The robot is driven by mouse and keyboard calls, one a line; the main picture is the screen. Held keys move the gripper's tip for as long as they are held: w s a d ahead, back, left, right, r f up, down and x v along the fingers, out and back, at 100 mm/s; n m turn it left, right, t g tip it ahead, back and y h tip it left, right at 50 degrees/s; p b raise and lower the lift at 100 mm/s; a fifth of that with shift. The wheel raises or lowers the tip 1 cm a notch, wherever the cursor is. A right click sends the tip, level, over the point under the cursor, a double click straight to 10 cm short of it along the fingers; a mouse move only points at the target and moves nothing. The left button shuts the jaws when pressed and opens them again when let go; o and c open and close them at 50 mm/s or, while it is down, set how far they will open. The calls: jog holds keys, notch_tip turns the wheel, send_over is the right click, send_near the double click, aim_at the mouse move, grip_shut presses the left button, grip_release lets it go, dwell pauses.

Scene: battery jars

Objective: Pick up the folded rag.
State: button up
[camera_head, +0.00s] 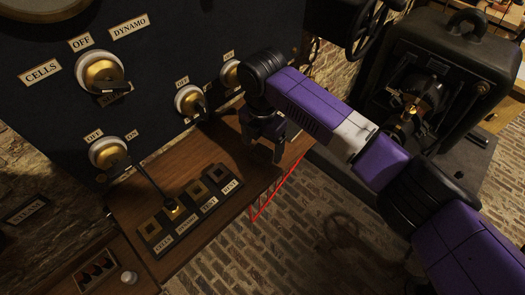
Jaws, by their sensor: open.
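I cannot make out a folded rag anywhere in the head view; it may be hidden behind my arm or out of frame. My gripper (263,146) is open and points down over the right end of the wooden shelf (150,210). Nothing shows between its fingers. The arm comes in from the lower right, and its wrist hides part of the shelf's back right corner.
A dark panel with brass switches (102,73) rises behind the shelf. A plug board (190,208) with a standing cord lies on the shelf. A dark machine (450,65) stands at the right. Brick floor (320,235) lies clear in front, beside a thin red line (277,188).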

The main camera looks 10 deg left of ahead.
jog(key=shift+f, duration=1.3)
jog(key=c, duration=1.4)
jog(key=shift+r, duration=0.1)
jog(key=shift+r, duration=0.5)
notch_tip(320, 180, up, 2)
jog(key=shift+r+b, duration=0.2)
jog(key=shift+b, duration=0.3)
jog(key=s+d, duration=0.3)
jog(key=d, duration=0.1)
jog(key=s+d+b, duration=0.1)
jog(key=s+d, duration=0.3)
jog(key=d, duration=0.1)
jog(key=s+d+b, duration=0.1)
jog(key=s+d, duration=0.3)
jog(key=d, duration=0.1)
jog(key=shift+d, duration=0.1)
